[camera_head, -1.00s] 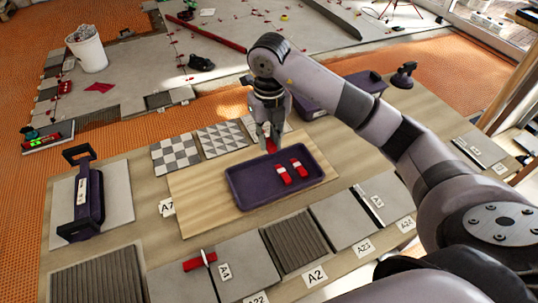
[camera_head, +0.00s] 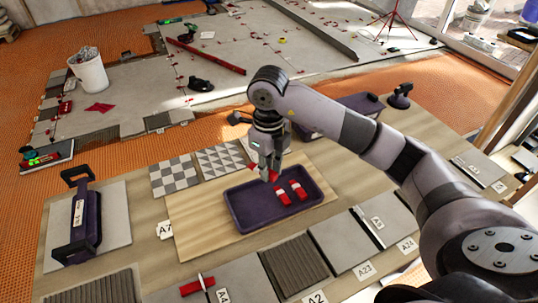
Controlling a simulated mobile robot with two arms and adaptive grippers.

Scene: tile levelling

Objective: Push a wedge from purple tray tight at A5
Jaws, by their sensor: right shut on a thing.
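The purple tray (camera_head: 243,222) lies on a wooden board on the workbench. Two red wedges with pale bands, one on the left (camera_head: 282,196) and one on the right (camera_head: 298,190), lie in it. My right gripper (camera_head: 271,174) is over the tray's far side, shut on a small red wedge (camera_head: 274,177) that is partly hidden by the fingers. Another red wedge (camera_head: 192,288) sits at a pale upright clip by the A4 label (camera_head: 223,296). I cannot find an A5 label in this view. My left gripper is not in view.
Grey tiles (camera_head: 342,240) line the bench's near side, with A2, A3 and other labels. Patterned tiles (camera_head: 173,177) lie behind the board. A purple-handled tool (camera_head: 93,218) stands at the left. A white bucket (camera_head: 90,72) is on the floor beyond.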

